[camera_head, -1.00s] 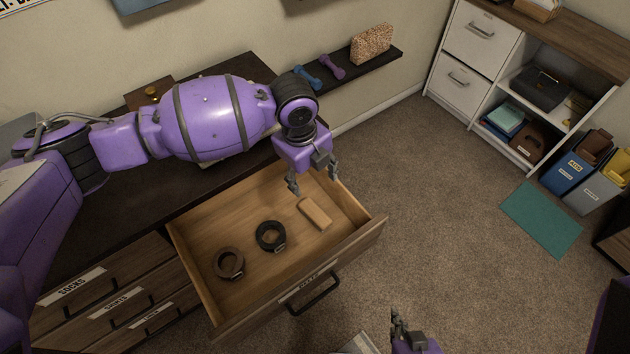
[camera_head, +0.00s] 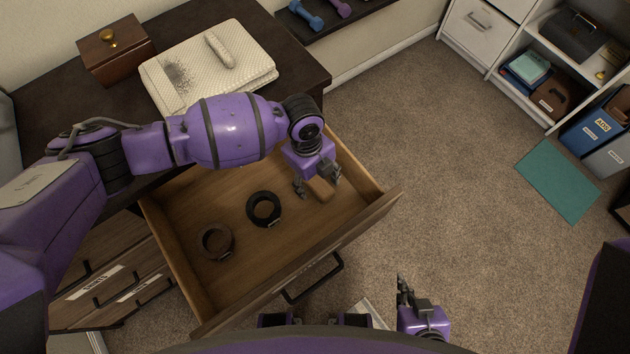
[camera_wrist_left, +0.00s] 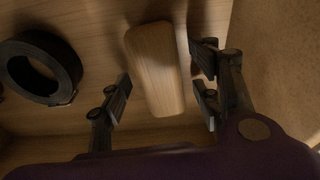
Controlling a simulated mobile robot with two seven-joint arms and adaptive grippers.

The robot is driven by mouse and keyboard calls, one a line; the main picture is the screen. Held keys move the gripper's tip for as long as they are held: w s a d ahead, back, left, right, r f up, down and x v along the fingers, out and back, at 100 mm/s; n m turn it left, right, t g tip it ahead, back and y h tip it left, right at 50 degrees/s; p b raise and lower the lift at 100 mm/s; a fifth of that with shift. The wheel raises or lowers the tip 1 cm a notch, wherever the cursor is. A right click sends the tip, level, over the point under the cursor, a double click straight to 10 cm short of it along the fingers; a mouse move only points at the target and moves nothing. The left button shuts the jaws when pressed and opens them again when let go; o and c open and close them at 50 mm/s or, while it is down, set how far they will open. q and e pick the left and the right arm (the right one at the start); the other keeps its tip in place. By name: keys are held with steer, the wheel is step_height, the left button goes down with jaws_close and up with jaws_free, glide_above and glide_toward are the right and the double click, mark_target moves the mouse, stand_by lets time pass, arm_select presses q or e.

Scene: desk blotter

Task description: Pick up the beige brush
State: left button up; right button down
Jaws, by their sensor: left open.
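The beige brush (camera_head: 321,190), a smooth block with rounded corners, lies in the open drawer (camera_head: 230,278) near its right end. My left gripper (camera_head: 318,185) is right above it and hides part of it in the head view. The left gripper is open; whether a finger touches the brush is unclear. My right gripper (camera_head: 404,290) is low in the head view, outside the drawer, and its jaw opening is unclear.
A black coiled belt (camera_head: 264,209) and a brown one (camera_head: 215,243) lie left of the brush. The drawer's walls surround them. On the dresser top are a stained whitish cloth (camera_head: 165,92) with a pale oblong thing (camera_head: 219,50) and a wooden box (camera_head: 116,48).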

mark_target(315, 181)
arm_select(q)
steer(key=shift+f, duration=0.2)
steer(key=c, duration=1.3)
step_height(315, 181, up, 10)
steer(key=shift+r+p, duration=0.1)
steer(key=shift+p, duration=0.35)
